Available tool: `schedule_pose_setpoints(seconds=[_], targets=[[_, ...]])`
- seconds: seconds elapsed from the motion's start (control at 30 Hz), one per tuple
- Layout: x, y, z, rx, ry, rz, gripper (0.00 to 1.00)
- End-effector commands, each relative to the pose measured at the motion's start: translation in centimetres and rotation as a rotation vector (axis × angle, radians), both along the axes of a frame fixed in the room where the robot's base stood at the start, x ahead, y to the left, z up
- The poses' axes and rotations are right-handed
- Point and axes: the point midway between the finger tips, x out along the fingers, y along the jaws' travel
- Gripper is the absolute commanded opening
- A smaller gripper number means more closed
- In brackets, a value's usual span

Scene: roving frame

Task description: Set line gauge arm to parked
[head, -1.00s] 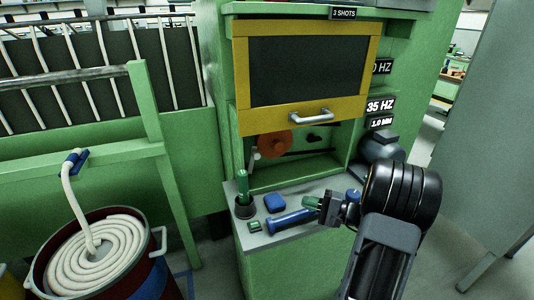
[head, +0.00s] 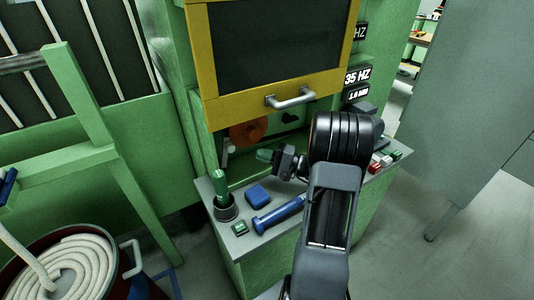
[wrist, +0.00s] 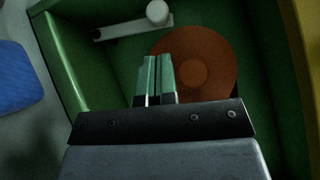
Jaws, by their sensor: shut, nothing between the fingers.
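Inside the green machine's recess, a light grey arm with a white round knob (wrist: 157,12) lies at the top of the wrist view; it looks like the gauge arm. In the head view a small pale part of it (head: 227,147) shows left of the orange-brown disc (head: 248,132). The disc (wrist: 205,70) fills the middle of the wrist view. My gripper (wrist: 158,58) is shut and empty, its green fingertips together in front of the disc, below the knob and apart from it. In the head view my gripper (head: 264,155) is at the recess opening.
A yellow-framed dark panel with a handle (head: 290,98) hangs above the recess. The ledge holds a green-handled tool in a cup (head: 226,212), a blue block (head: 257,195) and a blue cylinder (head: 280,214). A hose drum (head: 75,270) stands lower left.

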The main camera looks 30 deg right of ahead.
Motion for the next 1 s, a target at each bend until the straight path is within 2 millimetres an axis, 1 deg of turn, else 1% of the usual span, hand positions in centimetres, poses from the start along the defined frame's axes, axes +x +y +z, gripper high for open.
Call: schedule_pose_setpoints(seconds=[0.03,0.2,0.4,0.63,0.93,1.0], targets=[[0.6,0.8,0.3,0.0,0.0,0.006,0.0],[2.4,2.5,0.7,0.0,0.0,0.005,0.0],[3.8,3.7,0.9,0.0,0.0,0.001,0.0],[4.4,4.1,1.0,0.0,0.001,-0.003,0.0],[4.4,4.1,1.0,-0.001,0.0,-0.004,0.0],[4.3,3.9,1.0,-0.012,0.0,-0.011,0.0]])
